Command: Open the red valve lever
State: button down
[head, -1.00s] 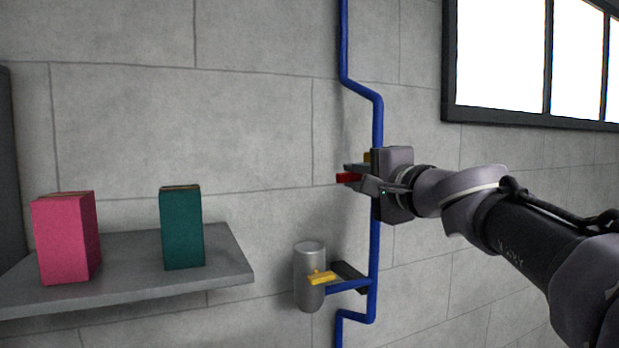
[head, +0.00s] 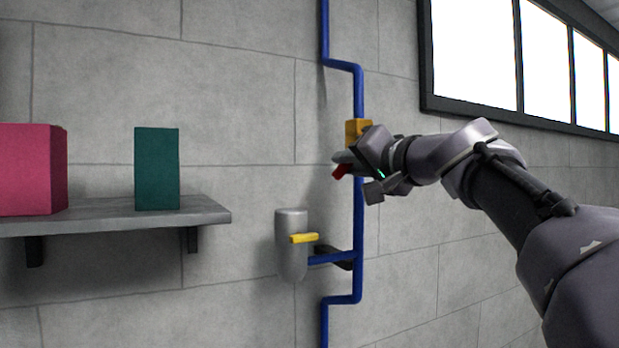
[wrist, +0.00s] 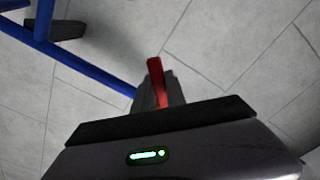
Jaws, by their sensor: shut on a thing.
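The red valve lever (head: 340,171) shows in the head view beside the blue vertical pipe, tilted downward to the left below a yellow-orange valve body (head: 357,131). My gripper (head: 346,160) is at the lever, with its fingers shut on it. In the wrist view the red lever (wrist: 157,80) sticks out past the dark fingers (wrist: 158,98) of my gripper. The part of the lever between the fingers and the valve is hidden by my gripper.
The blue pipe (head: 359,222) runs down the wall. A grey cylinder (head: 291,255) with a yellow handle (head: 303,238) branches off lower left. A grey shelf (head: 120,218) at the left holds a pink box (head: 30,170) and a teal box (head: 157,170). A window (head: 475,48) is upper right.

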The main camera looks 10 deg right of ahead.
jog(key=shift+w+d+f+n+b, duration=0.1)
jog(key=shift+d+f+n+b, duration=0.2)
jog(key=shift+n+b, duration=0.35)
jog(key=shift+w+d+f+n+b, duration=0.1)
jog(key=shift+d+n+b, duration=0.25)
jog(key=shift+n+b, duration=0.25)
jog(key=shift+r, duration=0.1)
jog(key=c, duration=1.4)
grip_release()
jog(key=shift+w, duration=0.1)
jog(key=shift+o, duration=0.2)
jog(key=shift+f, duration=0.2)
